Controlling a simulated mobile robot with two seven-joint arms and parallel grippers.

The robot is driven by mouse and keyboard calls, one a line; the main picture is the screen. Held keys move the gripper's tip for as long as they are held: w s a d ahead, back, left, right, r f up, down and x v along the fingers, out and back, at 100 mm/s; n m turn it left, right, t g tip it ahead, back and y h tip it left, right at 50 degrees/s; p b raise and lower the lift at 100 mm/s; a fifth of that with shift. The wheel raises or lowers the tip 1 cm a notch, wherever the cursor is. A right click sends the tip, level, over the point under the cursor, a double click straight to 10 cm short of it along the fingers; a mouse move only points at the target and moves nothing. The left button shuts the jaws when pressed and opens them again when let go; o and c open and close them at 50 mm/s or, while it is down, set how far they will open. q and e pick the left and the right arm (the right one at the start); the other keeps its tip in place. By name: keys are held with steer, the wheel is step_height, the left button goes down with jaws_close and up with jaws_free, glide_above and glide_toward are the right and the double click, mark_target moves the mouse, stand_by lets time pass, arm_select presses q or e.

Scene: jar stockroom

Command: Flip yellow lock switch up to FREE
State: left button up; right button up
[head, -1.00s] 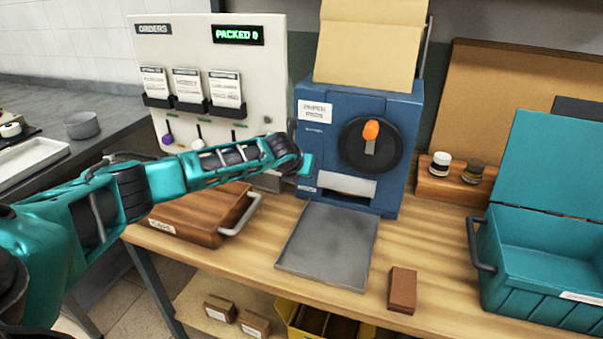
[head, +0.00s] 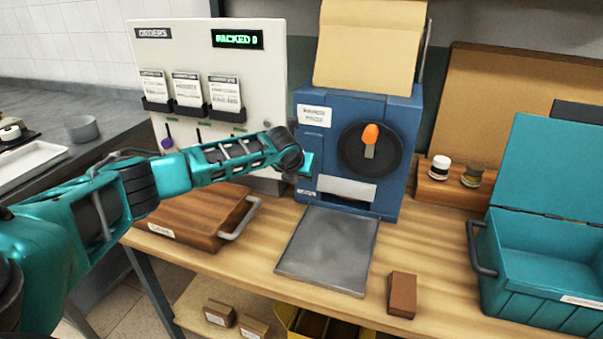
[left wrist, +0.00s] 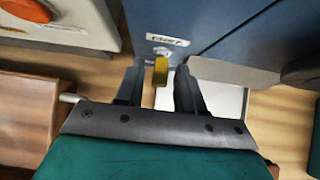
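The yellow lock switch (left wrist: 161,71) shows in the left wrist view as a small yellow tab on the front of the blue press (head: 318,150). My left gripper (left wrist: 160,80) is open, with one finger on each side of the tab and small gaps visible. In the head view my left gripper (head: 306,165) is at the left side of the press front and hides the switch. A white label (left wrist: 167,40) is beside the switch in the wrist view, its text too blurred to read surely. My right gripper is not in view.
The press has a black dial with an orange handle (head: 370,134). A grey metal plate (head: 328,250) lies before it. A wooden case (head: 190,222) sits below my left arm. A brown block (head: 402,294) and a teal crate (head: 545,285) stand to the right. The orders panel (head: 260,90) is behind my arm.

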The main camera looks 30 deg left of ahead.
arm_select(q)
steer(key=shift+o, duration=0.2)
steer(key=v, duration=1.3)
steer(key=shift+f, duration=0.1)
stand_by(0.3)
steer(key=s+d+f+n+g+h, duration=0.1)
steer(key=s+d+f+n, duration=0.35)
steer(key=d, duration=0.25)
steer(key=s+d+f+n+h, duration=0.25)
steer(key=s+d+f, duration=0.2)
steer(key=d, duration=0.25)
steer(key=s+d+f+n+g+h, duration=0.1)
steer(key=s+d+f+n, duration=0.4)
steer(key=d, duration=0.3)
steer(key=s+a+f+n+g+y, duration=0.1)
steer(key=s+a+f+n, duration=0.1)
steer(key=s+n, duration=0.8)
steer(key=s+a+f+n+g+y, duration=0.1)
steer(key=s+a+n+g, duration=0.15)
steer(key=s+n, duration=0.7)
steer(key=w+d+f+t+h, duration=0.1)
steer(key=w+d+f+t, duration=0.1)
steer(key=w+f+t, duration=0.6)
steer(key=shift+d+f+m, duration=0.35)
steer(key=shift+f+m, duration=0.1)
steer(key=shift+f, duration=0.1)
